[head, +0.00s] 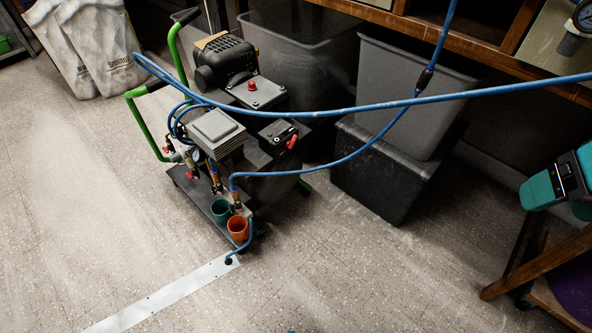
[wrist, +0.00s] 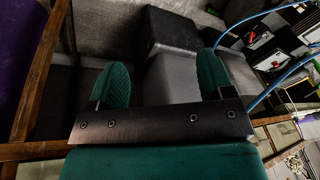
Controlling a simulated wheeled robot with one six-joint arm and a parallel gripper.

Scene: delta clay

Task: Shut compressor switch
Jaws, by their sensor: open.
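The compressor (head: 225,62) stands on a small cart with green handles, left of centre in the head view. A black switch box (head: 276,131) on its right side carries a red lever (head: 292,142), which sticks out at the lower right. In the wrist view the compressor shows small at the upper right, with small red parts; the lever's exact position is unclear. My gripper (wrist: 162,68) is open and empty, with teal fingers apart. It shows partly at the head view's right edge, well away from the compressor.
Blue hoses (head: 370,108) cross in front of the compressor. Grey bins (head: 395,90) and a black crate (head: 374,165) stand right of it. A wooden frame (head: 518,262) is at lower right, beneath my gripper. Open floor (head: 390,270) lies in front.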

